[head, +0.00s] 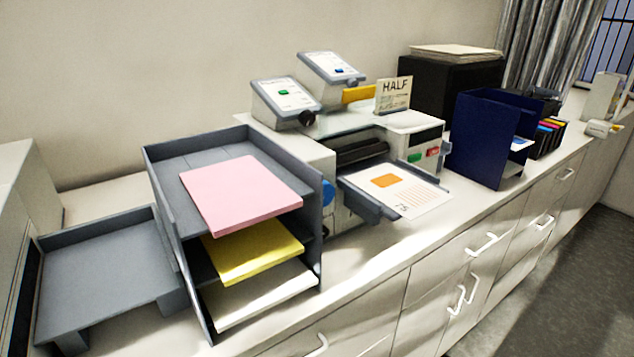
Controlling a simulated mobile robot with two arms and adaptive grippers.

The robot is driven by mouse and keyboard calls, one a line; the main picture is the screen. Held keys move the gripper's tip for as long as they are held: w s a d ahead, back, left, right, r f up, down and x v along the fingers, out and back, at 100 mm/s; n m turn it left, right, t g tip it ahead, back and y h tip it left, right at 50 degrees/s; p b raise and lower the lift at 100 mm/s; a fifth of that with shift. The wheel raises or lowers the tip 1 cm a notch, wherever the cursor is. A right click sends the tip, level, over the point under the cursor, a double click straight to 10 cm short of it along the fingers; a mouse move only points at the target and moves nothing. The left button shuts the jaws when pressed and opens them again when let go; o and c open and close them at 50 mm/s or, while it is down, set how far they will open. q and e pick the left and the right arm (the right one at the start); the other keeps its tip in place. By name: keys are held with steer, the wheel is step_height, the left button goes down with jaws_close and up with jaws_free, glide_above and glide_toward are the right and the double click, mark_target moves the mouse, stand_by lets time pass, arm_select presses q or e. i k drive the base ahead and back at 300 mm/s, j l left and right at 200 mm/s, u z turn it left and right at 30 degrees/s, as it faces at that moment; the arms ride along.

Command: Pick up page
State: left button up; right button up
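A printed page (402,191), white with an orange block and lines of text, lies on the grey output tray of the printer (400,143). It sticks out toward the counter's front edge. Its far end lies close to the printer's dark slot. A small number or mark shows near its front corner, too small to read surely. Neither of my grippers is in view, and nothing touches the page.
A grey shelf rack (304,242) left of the printer holds pink, yellow and white paper stacks. An empty grey tray (105,270) stands further left. A dark blue holder (480,140) stands close on the right. A narrow counter strip is clear in front.

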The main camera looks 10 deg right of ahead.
mark_target(411, 197)
steer(key=i+l+u, duration=0.1)
steer(key=l+u, duration=0.8)
steer(key=l, duration=0.15)
steer(key=l+u, duration=0.4)
steer(key=l, duration=0.15)
steer(key=k+l+u, duration=0.2)
steer(key=l+u, duration=0.25)
